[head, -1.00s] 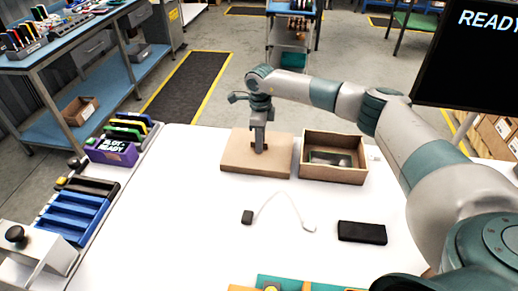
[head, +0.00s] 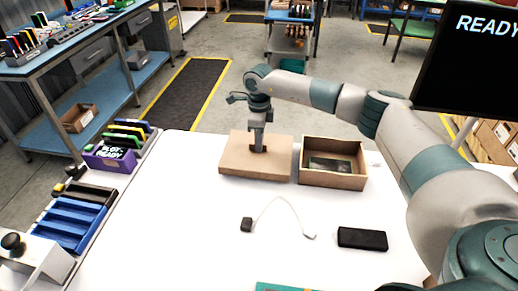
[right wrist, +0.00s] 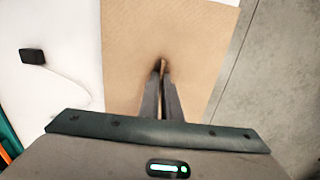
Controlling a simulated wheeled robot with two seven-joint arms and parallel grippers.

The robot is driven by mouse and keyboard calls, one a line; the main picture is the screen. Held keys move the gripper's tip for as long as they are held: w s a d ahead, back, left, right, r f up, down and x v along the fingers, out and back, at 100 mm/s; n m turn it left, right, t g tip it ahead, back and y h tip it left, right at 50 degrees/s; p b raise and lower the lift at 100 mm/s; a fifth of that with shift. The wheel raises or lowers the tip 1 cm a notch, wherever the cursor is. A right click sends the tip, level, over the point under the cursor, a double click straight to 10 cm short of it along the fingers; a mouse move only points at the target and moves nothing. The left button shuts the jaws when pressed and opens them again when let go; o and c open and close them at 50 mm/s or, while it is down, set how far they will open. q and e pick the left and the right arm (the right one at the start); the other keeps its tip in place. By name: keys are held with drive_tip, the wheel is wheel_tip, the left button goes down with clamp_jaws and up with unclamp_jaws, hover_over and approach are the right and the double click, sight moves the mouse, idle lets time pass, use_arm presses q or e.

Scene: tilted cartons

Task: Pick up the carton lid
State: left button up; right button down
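The carton lid (head: 236,164), a flat tan cardboard slab, lies on the white table left of the open carton (head: 333,180). My right gripper (head: 258,149) points straight down at the lid's middle. In the right wrist view the gripper's fingers (right wrist: 162,70) nearly meet at a small brown tab standing up from the lid (right wrist: 205,45), and look shut on it. The contact itself is mostly hidden by the fingers. The lid looks level and on the table. The carton holds a dark green flat item (head: 330,164). My left gripper is not in view.
A white cable with a dark plug (head: 246,224) and a black slab (head: 362,238) lie in front. Blue trays (head: 70,222) and a purple holder (head: 110,158) line the left edge. A monitor (head: 470,65) stands at the right.

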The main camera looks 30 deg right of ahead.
wheel_tip(320, 180, up, 8)
drive_tip(key=b, duration=0.2)
drive_tip(key=shift+f+b, duration=0.25)
drive_tip(key=shift+b, duration=0.1)
drive_tip(key=shift+r, duration=0.4)
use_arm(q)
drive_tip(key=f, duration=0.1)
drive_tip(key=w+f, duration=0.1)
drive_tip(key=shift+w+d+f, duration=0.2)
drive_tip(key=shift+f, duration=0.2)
use_arm(e)
drive_tip(key=shift+s+d+f, duration=0.1)
drive_tip(key=shift+s+d, duration=0.2)
drive_tip(key=shift+d, duration=0.2)
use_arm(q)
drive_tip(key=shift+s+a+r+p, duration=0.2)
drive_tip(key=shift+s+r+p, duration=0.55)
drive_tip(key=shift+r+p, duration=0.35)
use_arm(e)
drive_tip(key=s+d+r, duration=0.1)
drive_tip(key=s+d, duration=1.3)
drive_tip(key=d, duration=0.5)
drive_tip(key=shift+s+r, duration=0.25)
drive_tip(key=shift+r, duration=0.05)
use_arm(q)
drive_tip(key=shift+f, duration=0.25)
use_arm(e)
drive_tip(key=shift+f, duration=0.2)
